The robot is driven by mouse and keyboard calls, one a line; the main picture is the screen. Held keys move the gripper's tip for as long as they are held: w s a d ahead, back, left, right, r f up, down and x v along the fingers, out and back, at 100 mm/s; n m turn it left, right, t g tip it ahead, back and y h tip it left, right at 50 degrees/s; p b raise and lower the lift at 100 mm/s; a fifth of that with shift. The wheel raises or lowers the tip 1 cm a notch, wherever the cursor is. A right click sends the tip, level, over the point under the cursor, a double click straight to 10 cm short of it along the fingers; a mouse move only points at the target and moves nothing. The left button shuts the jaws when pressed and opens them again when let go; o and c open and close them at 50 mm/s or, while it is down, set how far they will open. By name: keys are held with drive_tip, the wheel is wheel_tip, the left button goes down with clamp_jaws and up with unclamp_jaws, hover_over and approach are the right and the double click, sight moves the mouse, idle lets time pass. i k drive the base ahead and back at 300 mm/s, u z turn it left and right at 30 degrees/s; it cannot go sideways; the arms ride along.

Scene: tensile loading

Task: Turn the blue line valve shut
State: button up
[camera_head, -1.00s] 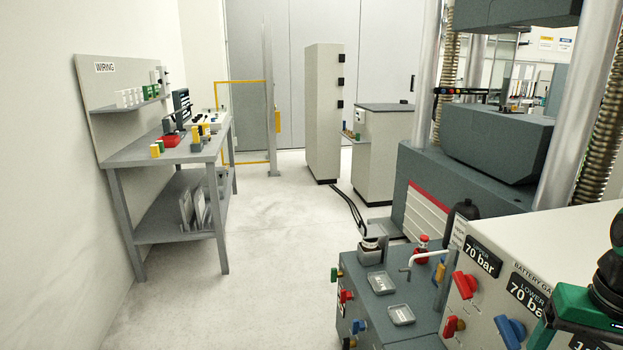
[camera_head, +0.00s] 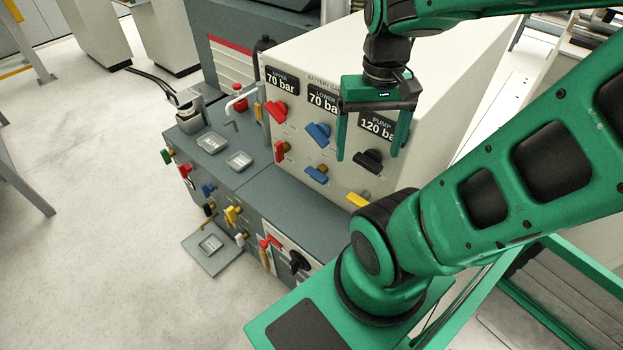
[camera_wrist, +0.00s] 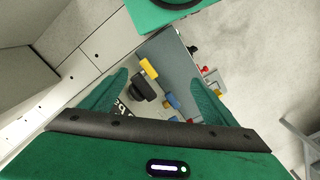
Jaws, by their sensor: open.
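Blue valve handles show in the head view: one on the upper part of the white gauge cabinet (camera_head: 318,132), one below it (camera_head: 316,172), and one on the grey block's front (camera_head: 208,189). I cannot tell which is the blue line valve. In the wrist view, two blue handles (camera_wrist: 171,99) lie close together, toward the right finger. My gripper (camera_head: 369,156) is open and empty, fingers pointing down, in front of the cabinet's PUMP label and near the black handle (camera_head: 368,161). In the wrist view, the black handle (camera_wrist: 143,88) appears between the fingers (camera_wrist: 158,80).
A red handle (camera_head: 276,112) and a yellow handle (camera_head: 357,200) are beside the blue ones. Small trays (camera_head: 239,160) lie on the grey block. A white bent lever (camera_head: 240,97) stands behind them. Open floor (camera_head: 90,210) lies to the left.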

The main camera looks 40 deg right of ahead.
sight(317, 174)
drive_tip(key=u, duration=0.25)
drive_tip(key=k, duration=1.55)
drive_tip(key=z, duration=0.25)
drive_tip(key=i, duration=1)
